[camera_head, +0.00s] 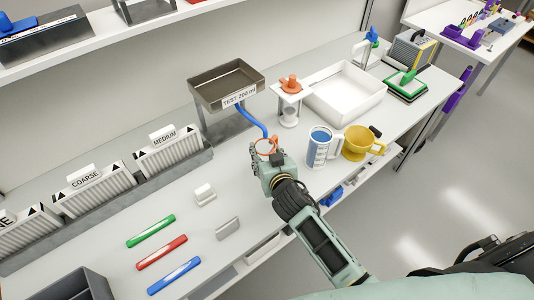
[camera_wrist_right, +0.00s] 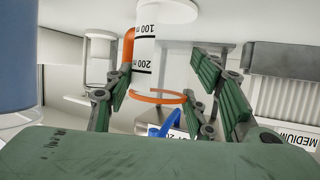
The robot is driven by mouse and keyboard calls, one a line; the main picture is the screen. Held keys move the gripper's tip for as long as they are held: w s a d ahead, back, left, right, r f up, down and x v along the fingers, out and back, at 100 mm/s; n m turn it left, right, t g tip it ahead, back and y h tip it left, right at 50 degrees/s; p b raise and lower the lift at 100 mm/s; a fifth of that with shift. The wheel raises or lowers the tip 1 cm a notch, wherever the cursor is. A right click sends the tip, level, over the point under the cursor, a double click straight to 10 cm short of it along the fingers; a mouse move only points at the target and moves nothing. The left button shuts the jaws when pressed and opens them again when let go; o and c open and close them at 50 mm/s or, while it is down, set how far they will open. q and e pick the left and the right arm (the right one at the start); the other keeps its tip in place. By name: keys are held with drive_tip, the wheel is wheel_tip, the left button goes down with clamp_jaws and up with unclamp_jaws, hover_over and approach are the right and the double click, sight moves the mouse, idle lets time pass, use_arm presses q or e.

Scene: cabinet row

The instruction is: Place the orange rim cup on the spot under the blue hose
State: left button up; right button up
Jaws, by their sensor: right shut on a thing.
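The orange rim cup (camera_head: 266,144) is at the front middle of the bench, at the tip of my right gripper (camera_head: 268,152). In the right wrist view, the white cup (camera_wrist_right: 146,70) shows volume marks, an orange rim and an orange handle, and appears inverted. My right gripper (camera_wrist_right: 165,85) is shut on the cup, with green fingers either side of it. The blue hose (camera_head: 250,119) hangs from the grey tray marked TEST 200 ml (camera_head: 226,85), its lower end close to the cup's rim. The spot under the hose is hidden. My left gripper is not in view.
A white stand with an orange top (camera_head: 290,86) is just behind and right of the cup. A blue-and-white mug (camera_head: 319,148) and a yellow cup (camera_head: 358,141) stand to the right. A white eraser-like block (camera_head: 204,194) is to the left, with coloured bars in front.

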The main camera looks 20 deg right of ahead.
drive_tip(key=shift+f, duration=0.15)
drive_tip(key=o, duration=1.2)
drive_tip(key=b+v, duration=0.1)
drive_tip(key=v, duration=1.1)
drive_tip(key=shift+s+a, duration=0.1)
